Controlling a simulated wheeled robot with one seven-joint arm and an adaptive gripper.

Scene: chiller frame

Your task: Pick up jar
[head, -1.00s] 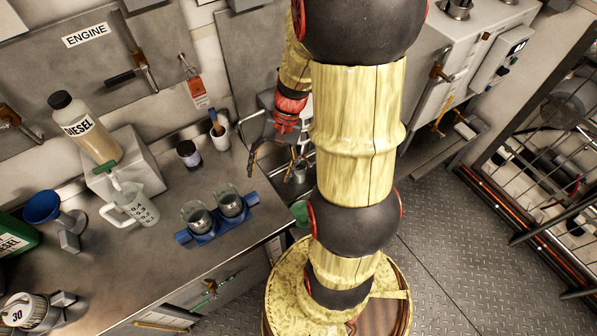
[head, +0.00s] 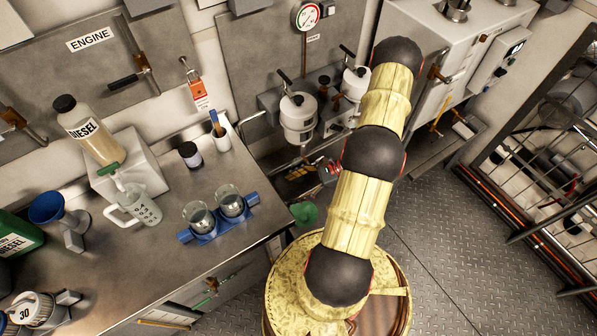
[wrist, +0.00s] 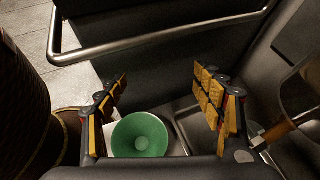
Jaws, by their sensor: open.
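A small dark-lidded jar (head: 190,155) with a pale label stands upright on the steel counter in the head view. Two open glass jars, the left one (head: 199,217) and the right one (head: 231,202), sit in a blue holder (head: 207,238) near the counter's front edge. My gripper (head: 302,178) is beyond the counter's right end, apart from all these jars and partly hidden by my arm. In the wrist view my gripper (wrist: 163,97) is open, with nothing between its yellow-padded fingers. No jar from the counter is recognisable there.
A green funnel-like bowl (wrist: 139,135) lies below my fingers; it also shows in the head view (head: 304,213). A metal rail (wrist: 160,38) crosses the wrist view. White canisters (head: 298,118) hang on the wall. A diesel bottle (head: 88,130) and a jug (head: 136,205) stand left.

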